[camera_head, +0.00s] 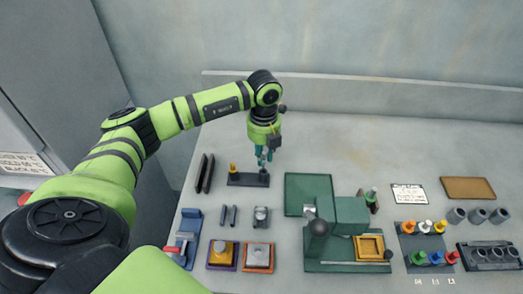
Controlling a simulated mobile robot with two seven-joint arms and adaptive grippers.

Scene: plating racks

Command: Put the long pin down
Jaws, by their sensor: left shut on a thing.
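My left gripper (264,157) points down above the right end of a low dark block (247,180) at the back left of the table. It is shut on a thin thing, most likely the long pin, which is too small and too covered by the fingers to make out. I cannot tell whether its lower end touches the block. A small yellow-topped peg (233,168) stands at the block's left end. My right gripper is not in view.
Two long black bars (205,173) lie left of the block. A green machine (308,193) stands to the right. In front are short grey pins (229,216), a blue clamp (185,238) and square trays (222,255). A rack of coloured pegs (424,245) is farther right. The table's back middle is clear.

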